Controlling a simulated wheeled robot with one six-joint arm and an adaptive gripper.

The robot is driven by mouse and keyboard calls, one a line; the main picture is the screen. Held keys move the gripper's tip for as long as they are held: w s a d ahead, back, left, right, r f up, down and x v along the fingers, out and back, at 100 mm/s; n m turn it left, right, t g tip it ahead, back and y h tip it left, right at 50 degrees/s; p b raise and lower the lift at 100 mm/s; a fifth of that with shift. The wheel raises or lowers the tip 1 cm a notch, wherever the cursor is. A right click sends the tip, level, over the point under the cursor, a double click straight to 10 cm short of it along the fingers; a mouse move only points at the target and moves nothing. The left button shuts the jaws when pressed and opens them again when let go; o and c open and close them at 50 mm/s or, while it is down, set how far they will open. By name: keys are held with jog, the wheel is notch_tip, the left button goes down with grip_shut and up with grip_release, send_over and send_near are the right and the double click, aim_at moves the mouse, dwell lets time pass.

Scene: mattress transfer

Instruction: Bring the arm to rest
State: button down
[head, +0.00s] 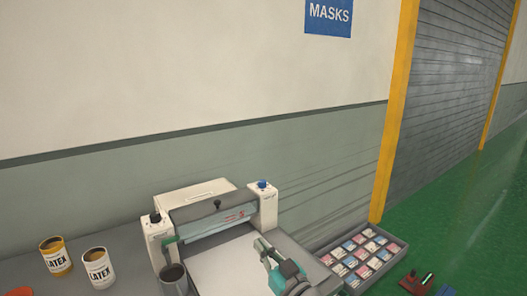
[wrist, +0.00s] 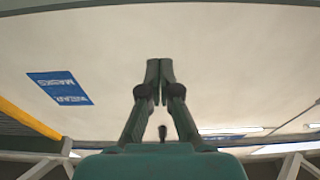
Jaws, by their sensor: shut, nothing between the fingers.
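My gripper (wrist: 160,68) shows in the wrist view with its two dark fingers together and nothing between them. Its teal body fills the bottom of that view. In the head view my gripper (head: 259,243) is at the bottom centre, in front of the white bed of a bench machine (head: 192,212). From this angle I cannot tell how high it is above the bed.
Two latex cans, one yellow (head: 55,258) and one white (head: 98,268), and a dark cup (head: 174,280) stand left of my gripper. A grey tray (head: 388,270) of small packets is at right. A blue sign (head: 329,15) hangs on the wall and shows upside down in the wrist view (wrist: 60,88).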

jog(key=s+d+f+m+h, duration=0.35)
jog(key=s+d+f, duration=0.25)
jog(key=s+f, duration=0.5)
jog(key=s+d+f+m+h, duration=0.2)
jog(key=s+d+f+h, duration=0.2)
jog(key=s+d+f, duration=0.5)
jog(key=s+d+r+h, duration=0.1)
jog(key=s+d, duration=0.1)
jog(key=s, duration=1.4)
jog(key=s+d+r+m+g+h, duration=0.1)
jog(key=s+h, duration=0.1)
jog(key=s, duration=1.4)
jog(key=shift+s+d+g, duration=0.3)
jog(key=shift+s+d, duration=0.05)
jog(key=shift+d, duration=0.05)
jog(key=shift+m+h, duration=0.25)
